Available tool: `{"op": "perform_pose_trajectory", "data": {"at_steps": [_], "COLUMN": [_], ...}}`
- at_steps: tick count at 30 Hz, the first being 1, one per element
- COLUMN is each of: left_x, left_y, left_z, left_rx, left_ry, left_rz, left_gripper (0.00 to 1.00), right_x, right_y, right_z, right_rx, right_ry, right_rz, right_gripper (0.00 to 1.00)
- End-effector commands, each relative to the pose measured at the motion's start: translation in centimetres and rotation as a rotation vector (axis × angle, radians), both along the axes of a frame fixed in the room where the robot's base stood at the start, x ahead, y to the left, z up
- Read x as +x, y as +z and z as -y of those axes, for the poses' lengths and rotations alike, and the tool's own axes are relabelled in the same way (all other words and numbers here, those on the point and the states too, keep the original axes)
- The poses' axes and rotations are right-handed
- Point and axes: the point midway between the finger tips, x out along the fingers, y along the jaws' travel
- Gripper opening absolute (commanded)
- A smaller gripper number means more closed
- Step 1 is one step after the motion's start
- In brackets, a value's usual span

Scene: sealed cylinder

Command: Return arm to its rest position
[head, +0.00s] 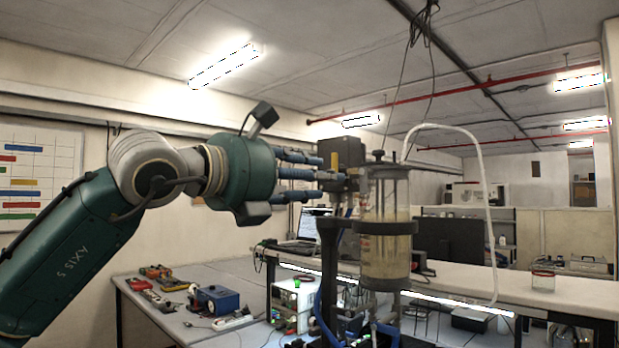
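My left gripper (322,177) reaches in from the left at the end of my green and grey arm. Its blue fingers are straight and spread, with nothing seen between them. The fingertips point right, close to the sealed cylinder (385,230), a clear upright vessel with dark bands and a dark cap. In the picture the fingertips overlap the dark box-shaped part (343,153) left of the cylinder's top. I cannot tell whether they touch it. My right gripper is not in view.
A black stand (328,265) holds the cylinder. A white hose (487,200) arches over to its right. A grey table (205,270) with tools and a blue device (216,299) lies at lower left.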

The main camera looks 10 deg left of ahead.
Motion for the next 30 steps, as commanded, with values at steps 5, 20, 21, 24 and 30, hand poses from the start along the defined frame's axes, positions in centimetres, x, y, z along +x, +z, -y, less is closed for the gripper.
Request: {"op": "perform_pose_trajectory", "data": {"at_steps": [5, 20, 21, 24, 30], "left_x": [-1.3, -1.5, -1.5, -1.7, -5.3], "left_y": [-0.1, -0.1, -0.2, -1.5, -7.0], "left_z": [-0.9, -1.0, -0.8, 1.0, 9.4], "left_rx": [0.000, 0.000, -0.002, -0.024, -0.271], "left_ry": [-0.001, -0.001, -0.008, -0.069, -0.432], "left_rz": [0.000, 0.000, -0.003, -0.016, -0.110], "left_gripper": [0.39, 0.39, 0.39, 0.39, 0.39], "right_x": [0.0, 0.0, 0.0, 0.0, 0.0], "right_y": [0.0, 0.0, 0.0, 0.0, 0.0], "right_z": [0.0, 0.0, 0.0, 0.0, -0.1], "right_rx": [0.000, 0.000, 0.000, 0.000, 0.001], "right_ry": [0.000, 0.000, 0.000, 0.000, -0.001], "right_rz": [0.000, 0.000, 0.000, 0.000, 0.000], "right_gripper": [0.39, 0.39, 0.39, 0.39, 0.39]}}
